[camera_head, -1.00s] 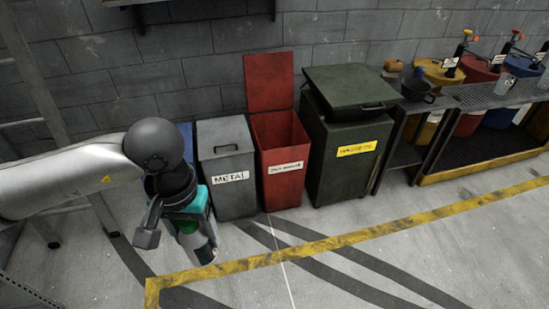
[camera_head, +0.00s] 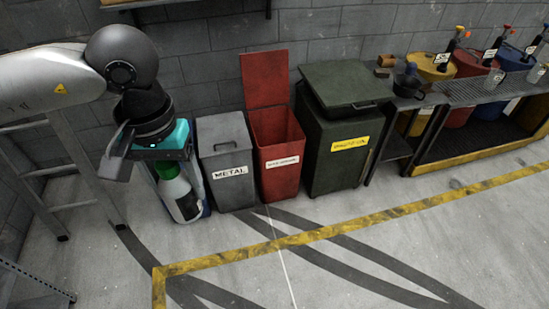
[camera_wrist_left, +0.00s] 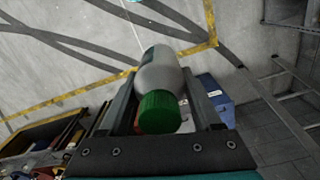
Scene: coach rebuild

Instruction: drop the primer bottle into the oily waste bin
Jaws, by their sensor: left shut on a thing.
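The primer bottle, pale with a green cap and a dark label, shows in the head view (camera_head: 186,203) and in the wrist view (camera_wrist_left: 160,72). My left gripper (camera_head: 177,188) is shut on it, and the bottle hangs below the wrist. In the wrist view the two fingers (camera_wrist_left: 160,95) flank the bottle, cap toward the camera. An open red bin (camera_head: 281,180) with its lid up stands right of the bottle, apart from it. Its white label is too small to read, so I cannot confirm which bin is for oily waste. My right gripper is not in view.
A closed grey METAL bin (camera_head: 229,185) stands between the bottle and the red bin. A dark green bin (camera_head: 340,160) with a yellow label stands right of the red one. A blue bin (camera_wrist_left: 215,92) is near the bottle. A ladder (camera_head: 85,165) stands left; the front floor is clear.

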